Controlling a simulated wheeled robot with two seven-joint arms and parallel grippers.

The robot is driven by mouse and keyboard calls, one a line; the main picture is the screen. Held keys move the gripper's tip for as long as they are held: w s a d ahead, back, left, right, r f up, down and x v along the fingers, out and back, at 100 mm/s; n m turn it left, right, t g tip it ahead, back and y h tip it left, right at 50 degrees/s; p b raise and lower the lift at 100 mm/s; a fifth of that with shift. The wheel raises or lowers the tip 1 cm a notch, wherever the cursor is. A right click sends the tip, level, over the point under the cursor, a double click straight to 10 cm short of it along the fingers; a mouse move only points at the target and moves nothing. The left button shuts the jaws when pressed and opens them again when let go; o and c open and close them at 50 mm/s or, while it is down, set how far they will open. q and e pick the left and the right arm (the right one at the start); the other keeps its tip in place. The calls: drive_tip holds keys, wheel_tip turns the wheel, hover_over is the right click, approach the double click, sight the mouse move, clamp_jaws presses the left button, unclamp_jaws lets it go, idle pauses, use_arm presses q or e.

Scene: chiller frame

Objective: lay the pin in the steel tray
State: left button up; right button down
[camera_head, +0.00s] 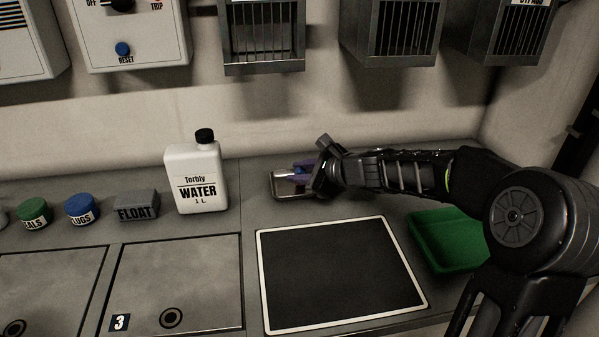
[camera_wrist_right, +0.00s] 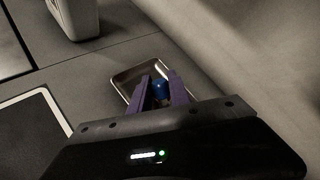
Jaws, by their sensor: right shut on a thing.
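The steel tray (camera_head: 290,195) is a small shallow tray on the counter near the back wall, right of the water bottle. It also shows in the right wrist view (camera_wrist_right: 122,74). My right gripper (camera_head: 298,178) reaches in from the right over the tray. Its purple fingers (camera_wrist_right: 160,92) are shut on the pin (camera_wrist_right: 160,88), of which a blue part shows between them. The pin's lower part is hidden, so I cannot tell whether it touches the tray floor. My left gripper is not in view.
A white water bottle (camera_head: 196,178) stands left of the tray. A grey FLOAT block (camera_head: 136,206), blue tub (camera_head: 82,208) and green tub (camera_head: 35,213) sit further left. A black mat (camera_head: 340,272) lies in front, and a green bin (camera_head: 445,240) stands right. Caged boxes hang above.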

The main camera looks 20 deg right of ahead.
drive_tip(key=c, duration=1.1)
unclamp_jaws()
drive_tip(key=shift+c, duration=0.2)
drive_tip(key=p+v, duration=0.2)
drive_tip(key=v, duration=0.5)
drive_tip(key=shift+s+r, duration=0.15)
drive_tip(key=shift+s, duration=0.15)
drive_tip(key=shift+d, duration=0.15)
